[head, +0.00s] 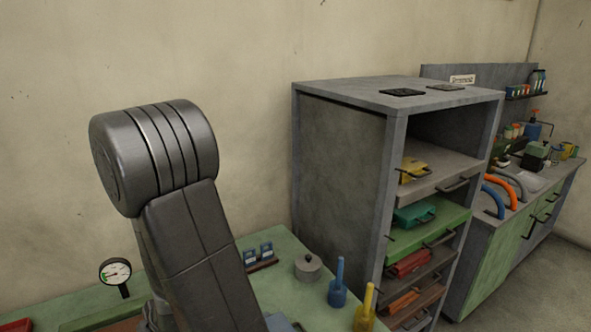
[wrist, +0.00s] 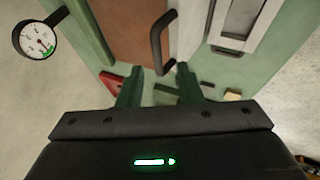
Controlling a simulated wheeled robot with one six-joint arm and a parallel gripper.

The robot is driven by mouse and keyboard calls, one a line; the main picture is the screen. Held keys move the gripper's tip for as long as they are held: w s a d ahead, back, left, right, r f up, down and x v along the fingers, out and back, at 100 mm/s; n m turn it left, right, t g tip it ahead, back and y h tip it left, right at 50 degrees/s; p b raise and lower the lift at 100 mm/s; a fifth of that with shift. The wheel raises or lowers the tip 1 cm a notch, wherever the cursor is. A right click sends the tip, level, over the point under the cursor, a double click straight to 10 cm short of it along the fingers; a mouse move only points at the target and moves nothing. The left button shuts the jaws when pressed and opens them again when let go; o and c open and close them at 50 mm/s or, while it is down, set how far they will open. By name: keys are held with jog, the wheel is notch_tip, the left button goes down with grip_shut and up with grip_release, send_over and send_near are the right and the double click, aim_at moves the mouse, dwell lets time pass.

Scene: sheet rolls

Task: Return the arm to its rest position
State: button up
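My gripper (wrist: 158,88) shows in the wrist view, its two dark green fingers apart with a gap between them. It is open, and I see nothing held between the fingers. Beyond the fingertips is a black bar handle (wrist: 157,38) on a brown panel (wrist: 128,30); I cannot tell whether a finger touches it. In the head view my dark grey arm (head: 185,235) rises bent at the left, in front of the wall and over the green worktop. My gripper is hidden there.
The green worktop (head: 285,285) carries a dial gauge (head: 115,272), a round grey weight (head: 308,268), a blue-handled tool (head: 338,285) and a yellow-handled tool (head: 366,308). A grey shelf cabinet (head: 340,160) stands to the right, with a sink counter (head: 525,225) beyond. Above my arm is bare wall.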

jog(key=shift+b+x, duration=0.45)
jog(key=shift+x, duration=1.05)
jog(key=shift+w+d, duration=0.1)
